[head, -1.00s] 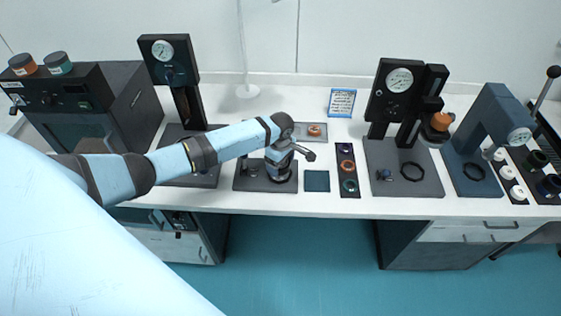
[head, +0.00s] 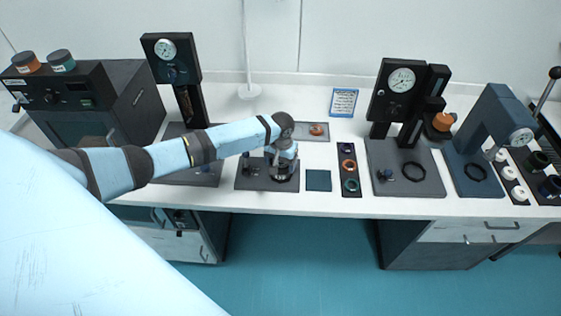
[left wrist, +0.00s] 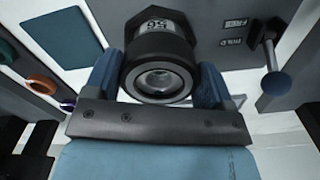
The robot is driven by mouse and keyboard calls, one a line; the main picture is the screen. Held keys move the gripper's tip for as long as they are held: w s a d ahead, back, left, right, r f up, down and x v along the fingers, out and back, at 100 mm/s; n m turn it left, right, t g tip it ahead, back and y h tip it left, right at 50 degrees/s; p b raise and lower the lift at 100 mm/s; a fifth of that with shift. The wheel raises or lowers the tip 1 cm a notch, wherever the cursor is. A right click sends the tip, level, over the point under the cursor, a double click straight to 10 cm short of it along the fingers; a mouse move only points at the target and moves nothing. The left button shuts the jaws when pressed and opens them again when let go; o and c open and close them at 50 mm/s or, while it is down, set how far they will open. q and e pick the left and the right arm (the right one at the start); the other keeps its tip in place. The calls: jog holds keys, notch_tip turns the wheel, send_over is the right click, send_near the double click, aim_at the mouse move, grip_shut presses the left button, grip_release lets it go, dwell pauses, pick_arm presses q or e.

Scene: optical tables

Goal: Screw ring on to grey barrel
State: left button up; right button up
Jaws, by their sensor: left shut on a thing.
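My left gripper (left wrist: 158,84) is shut on a black ring (left wrist: 158,50), with one blue finger on each side, in the left wrist view. The ring sits around the near end of the grey barrel, whose round bore (left wrist: 160,82) shows inside it. A white label with dark print shows just beyond the ring. Whether the threads are engaged cannot be seen. In the head view my left gripper (head: 282,172) points down over a dark fixture plate (head: 248,183) and mostly hides the barrel and ring. My right gripper is not in view.
In the left wrist view, a lever with a blue knob (left wrist: 277,83) stands beside the barrel, near FREE and HOLD markings. A teal mat (head: 318,181) and a tray with coloured rings (head: 347,165) lie to the right. Gauge stands (head: 400,100) rise further right.

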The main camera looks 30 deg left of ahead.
pick_arm(q)
jog(key=shift+w+d+r+m, duration=0.1)
jog(key=shift+w+r+m, duration=0.05)
jog(key=shift+m, duration=0.4)
jog(key=shift+w+d+r+m, duration=0.1)
jog(key=shift+w+m, duration=0.05)
jog(key=shift+m, duration=0.4)
jog(key=shift+c, duration=0.4)
jog(key=o, duration=0.8)
jog(key=shift+d, duration=0.1)
jog(key=shift+o, duration=0.7)
jog(key=shift+w+d+f, duration=0.1)
jog(key=shift+w+f, duration=0.05)
jog(key=shift+c, duration=0.2)
jog(key=shift+s+a, duration=0.2)
